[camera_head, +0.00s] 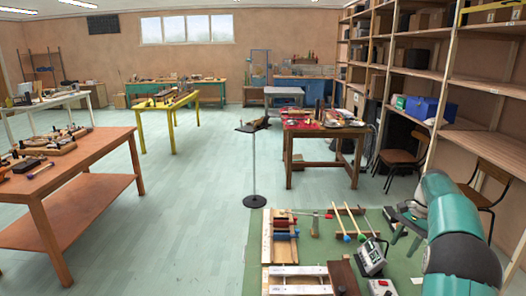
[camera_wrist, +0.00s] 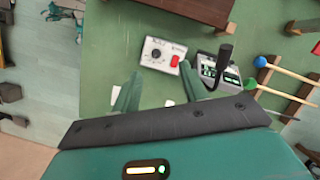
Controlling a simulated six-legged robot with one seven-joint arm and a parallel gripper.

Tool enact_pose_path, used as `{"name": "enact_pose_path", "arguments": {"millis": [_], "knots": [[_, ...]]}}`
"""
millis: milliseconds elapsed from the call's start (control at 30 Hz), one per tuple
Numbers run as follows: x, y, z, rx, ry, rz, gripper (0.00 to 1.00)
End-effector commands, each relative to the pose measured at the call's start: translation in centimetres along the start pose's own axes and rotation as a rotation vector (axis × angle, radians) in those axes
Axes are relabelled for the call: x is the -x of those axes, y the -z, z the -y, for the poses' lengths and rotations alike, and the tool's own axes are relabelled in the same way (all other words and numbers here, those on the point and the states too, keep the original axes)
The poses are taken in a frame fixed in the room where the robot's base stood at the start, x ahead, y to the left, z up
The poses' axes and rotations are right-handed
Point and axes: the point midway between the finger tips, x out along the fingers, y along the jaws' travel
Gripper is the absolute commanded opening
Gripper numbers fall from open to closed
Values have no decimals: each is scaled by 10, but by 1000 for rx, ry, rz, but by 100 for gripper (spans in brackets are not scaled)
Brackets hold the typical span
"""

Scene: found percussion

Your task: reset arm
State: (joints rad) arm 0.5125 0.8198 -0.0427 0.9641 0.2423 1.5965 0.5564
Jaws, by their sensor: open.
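My gripper (camera_wrist: 160,78) shows in the wrist view with its two green fingers spread apart and nothing between them. It points down over a green-topped table (camera_head: 312,249). Beyond the fingertips lies a small white box with a dial and a red switch (camera_wrist: 162,54). To its right is a grey device with a dark handle (camera_wrist: 228,72), which also shows in the head view (camera_head: 371,257). My teal arm fills the lower right of the head view; my gripper is not seen there.
A stool stand (camera_head: 253,165), a brown table (camera_head: 325,132) and an orange table (camera_head: 85,165) stand beyond. Tall shelves (camera_head: 480,85) line the right.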

Motion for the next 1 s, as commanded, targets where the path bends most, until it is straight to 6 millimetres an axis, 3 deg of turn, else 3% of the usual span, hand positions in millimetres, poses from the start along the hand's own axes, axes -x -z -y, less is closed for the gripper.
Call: {"name": "enact_pose_path", "arguments": {"millis": [33, 200, 500, 767, 1000], "knots": [[14, -21, 5, 38, 5, -25, 44], [43, -81, 12, 165, 15, -105, 44], [72, -191, 0, 400, 27, -245, 44], [72, -279, -32, 610, 38, -366, 44], [54, -346, -75, 808, 47, -480, 44]]}}
